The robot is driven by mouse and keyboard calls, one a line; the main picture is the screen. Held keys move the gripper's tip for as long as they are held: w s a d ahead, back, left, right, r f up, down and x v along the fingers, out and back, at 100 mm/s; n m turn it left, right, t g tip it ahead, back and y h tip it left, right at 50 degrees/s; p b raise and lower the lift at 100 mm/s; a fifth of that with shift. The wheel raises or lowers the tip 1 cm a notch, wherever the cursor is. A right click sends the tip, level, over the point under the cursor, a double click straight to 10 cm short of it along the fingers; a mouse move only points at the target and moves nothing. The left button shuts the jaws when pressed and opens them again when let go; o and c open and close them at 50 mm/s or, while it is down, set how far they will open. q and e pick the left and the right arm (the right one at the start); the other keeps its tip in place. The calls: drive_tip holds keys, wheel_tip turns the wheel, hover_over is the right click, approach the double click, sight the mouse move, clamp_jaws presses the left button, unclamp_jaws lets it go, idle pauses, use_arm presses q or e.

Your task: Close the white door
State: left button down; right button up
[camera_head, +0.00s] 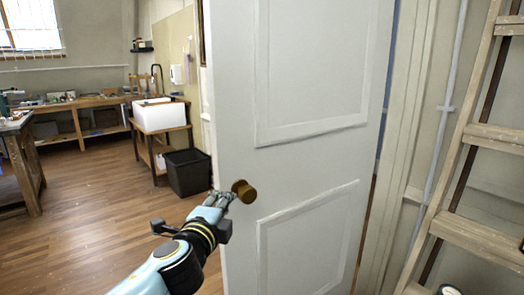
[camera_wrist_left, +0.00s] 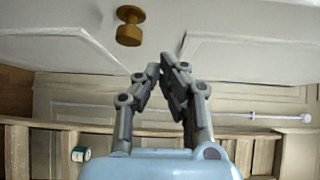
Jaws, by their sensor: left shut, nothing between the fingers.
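The white door (camera_head: 315,65) stands open, with its free edge at the left and the room showing past it. A brass knob (camera_head: 244,191) sits near that edge. My left gripper (camera_head: 226,198) is shut and empty, just left of the knob in the head view. In the left wrist view the shut fingertips (camera_wrist_left: 162,66) point at the white door (camera_wrist_left: 230,22), with the brass knob (camera_wrist_left: 130,25) up and to the left, apart from them. Whether the fingertips touch the door I cannot tell. My right gripper is not in view.
A wooden ladder (camera_head: 466,150) leans at the right, beside the door frame (camera_head: 408,120). Left of the door are a black bin (camera_head: 188,174) and a white basin (camera_head: 160,114) on a wooden stand. A workbench (camera_head: 80,104) lines the back. The wooden floor (camera_head: 95,215) at left is clear.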

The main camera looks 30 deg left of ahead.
use_arm(q)
wheel_tip(320, 180, up, 7)
drive_tip(key=w+p, duration=0.2)
drive_tip(key=p, duration=0.1)
approach(238, 143)
drive_tip(key=w+d, duration=0.2)
drive_tip(key=w, duration=0.2)
drive_tip(key=a, duration=0.2)
drive_tip(key=shift+w+a+f+t, duration=0.25)
drive_tip(key=shift+f+t, duration=0.05)
drive_tip(key=shift+t, duration=0.1)
drive_tip(key=shift+w+a, duration=0.2)
drive_tip(key=shift+a, duration=0.35)
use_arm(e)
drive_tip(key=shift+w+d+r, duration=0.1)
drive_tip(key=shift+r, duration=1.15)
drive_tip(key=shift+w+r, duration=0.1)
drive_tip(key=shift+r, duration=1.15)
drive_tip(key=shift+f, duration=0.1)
